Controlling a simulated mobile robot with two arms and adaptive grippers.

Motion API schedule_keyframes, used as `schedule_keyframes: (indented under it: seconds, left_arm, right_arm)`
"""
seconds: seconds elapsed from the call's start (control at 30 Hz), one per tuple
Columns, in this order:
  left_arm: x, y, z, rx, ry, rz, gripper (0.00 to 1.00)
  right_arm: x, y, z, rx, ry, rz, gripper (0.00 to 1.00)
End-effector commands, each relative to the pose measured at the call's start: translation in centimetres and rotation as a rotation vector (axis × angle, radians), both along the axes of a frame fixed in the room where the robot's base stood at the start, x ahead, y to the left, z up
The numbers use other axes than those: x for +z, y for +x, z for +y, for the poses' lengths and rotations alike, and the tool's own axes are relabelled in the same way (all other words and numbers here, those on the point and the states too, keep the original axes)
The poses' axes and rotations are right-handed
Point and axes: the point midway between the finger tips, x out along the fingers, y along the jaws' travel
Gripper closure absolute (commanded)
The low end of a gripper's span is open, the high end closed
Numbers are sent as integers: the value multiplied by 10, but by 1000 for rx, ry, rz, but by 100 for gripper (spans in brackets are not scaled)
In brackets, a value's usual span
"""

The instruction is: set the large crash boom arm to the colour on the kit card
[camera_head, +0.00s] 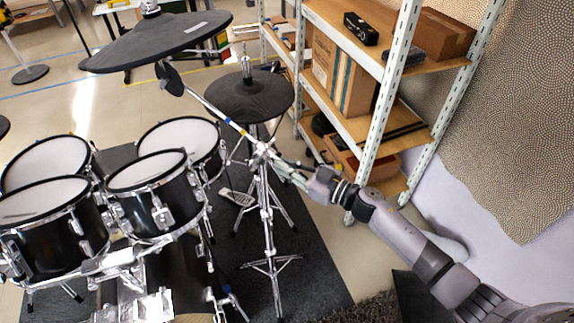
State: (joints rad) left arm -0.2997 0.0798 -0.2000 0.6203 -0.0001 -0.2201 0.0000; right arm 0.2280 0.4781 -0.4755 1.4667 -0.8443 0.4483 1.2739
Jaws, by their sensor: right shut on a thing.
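The large crash (160,42) is a dark mesh-pad cymbal at the upper left, tilted on its boom. Its boom arm (212,106) is a thin chrome rod sloping down right from under the cymbal to the stand's clamp. Small blue, white and yellow marks show on the rod just above the clamp. The chrome tripod stand (267,215) stands upright on the mat. My right gripper (268,153) is shut on the boom arm's lower end beside the clamp; its fingertips are small and blend with the chrome. My left gripper is out of view. I cannot make out a kit card.
Black drums with white mesh heads (148,172) crowd the left. A smaller cymbal pad (249,96) stands behind the boom. A metal shelf unit (383,100) with boxes rises close behind my right arm. The dark mat (315,270) is bare right of the stand.

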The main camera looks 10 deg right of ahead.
Motion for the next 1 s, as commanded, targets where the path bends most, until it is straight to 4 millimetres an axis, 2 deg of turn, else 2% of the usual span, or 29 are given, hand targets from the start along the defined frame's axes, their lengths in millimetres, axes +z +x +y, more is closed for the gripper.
schedule_keyframes:
  seconds: [0.17, 0.47, 0.77, 0.8, 1.0]
  left_arm:
    - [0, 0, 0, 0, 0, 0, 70]
    - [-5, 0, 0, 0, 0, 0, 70]
    - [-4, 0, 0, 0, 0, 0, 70]
    - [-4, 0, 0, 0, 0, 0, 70]
    - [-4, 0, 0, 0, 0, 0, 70]
  right_arm:
    - [-2, -1, -2, -1, -1, 2, 100]
    - [-22, -29, -33, -1, -3, 6, 100]
    - [-21, -31, -35, -1, -2, 2, 100]
    - [-21, -31, -35, -1, -2, 2, 89]
    - [-21, -31, -34, -1, -1, 1, 76]
